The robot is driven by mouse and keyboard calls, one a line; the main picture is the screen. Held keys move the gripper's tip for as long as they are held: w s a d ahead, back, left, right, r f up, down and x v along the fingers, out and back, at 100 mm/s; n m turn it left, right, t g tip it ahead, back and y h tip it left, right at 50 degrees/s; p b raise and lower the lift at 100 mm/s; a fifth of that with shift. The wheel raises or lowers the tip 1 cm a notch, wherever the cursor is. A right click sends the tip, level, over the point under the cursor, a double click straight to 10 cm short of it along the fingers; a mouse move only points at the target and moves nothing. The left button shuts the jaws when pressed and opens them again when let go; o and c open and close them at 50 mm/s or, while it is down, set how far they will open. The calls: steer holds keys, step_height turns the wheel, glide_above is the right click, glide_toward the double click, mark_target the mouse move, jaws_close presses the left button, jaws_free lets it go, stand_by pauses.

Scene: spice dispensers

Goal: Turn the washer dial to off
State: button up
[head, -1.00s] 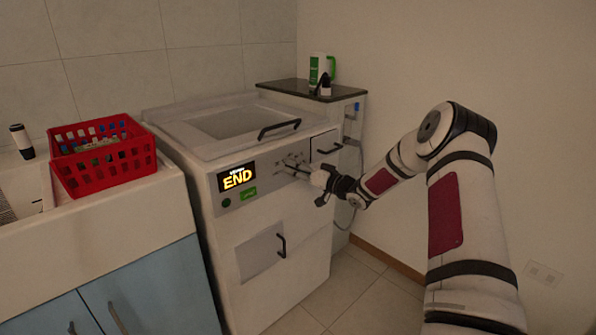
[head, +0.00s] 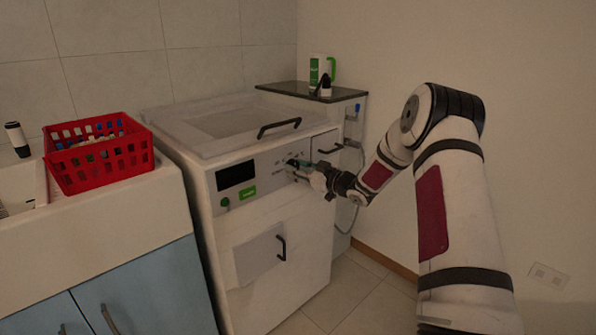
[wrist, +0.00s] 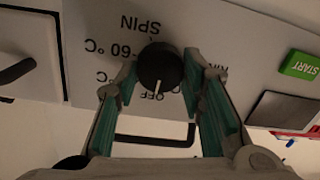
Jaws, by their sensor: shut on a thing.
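The washer (head: 262,215) is a white front panel machine in the middle of the head view. Its black round dial (wrist: 160,66) shows in the wrist view, where the panel appears upside down. The dial's white pointer line points at the OFF label (wrist: 152,96). My gripper (wrist: 160,74) has its teal-padded fingers on either side of the dial and is shut on it. In the head view my gripper (head: 301,167) is at the panel and mostly covers the dial. The washer's display (head: 236,175) is dark.
A green START button (wrist: 300,66) is on the panel, apart from my fingers. Black handles (head: 280,128) stick out from the washer's lid and front. A red basket (head: 98,160) stands on the left counter. A green and white bottle (head: 322,72) stands on the dark shelf behind.

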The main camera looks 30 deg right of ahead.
stand_by(0.4)
steer(key=o, duration=1.2)
steer(key=shift+c, duration=0.2)
steer(key=v, duration=1.2)
